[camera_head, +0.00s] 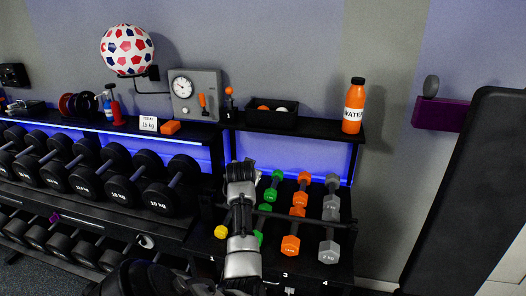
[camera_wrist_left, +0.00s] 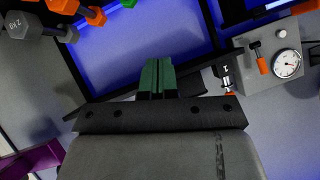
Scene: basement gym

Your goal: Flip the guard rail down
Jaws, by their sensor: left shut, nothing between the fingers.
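A thin dark bar (camera_head: 312,215) crosses in front of the coloured dumbbells on the small rack in the head view. It looks like the guard rail, but it is dark against the rack and I cannot tell its tilt clearly. My left arm rises in front of the rack's left part and hides some of it. My left gripper (camera_wrist_left: 157,76) shows in the left wrist view as two green fingers pressed together, with nothing between them. In that view the fingers lie over a dark shelf edge (camera_wrist_left: 105,101) and the blue-lit wall. My right gripper is not in view.
Green, orange (camera_head: 290,245) and grey (camera_head: 329,252) dumbbells stand on the small rack. Above it, a shelf holds a black tray (camera_head: 271,121) and an orange water bottle (camera_head: 353,106). A large dumbbell rack (camera_head: 190,141) stands left; a black padded board (camera_head: 470,180) stands right.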

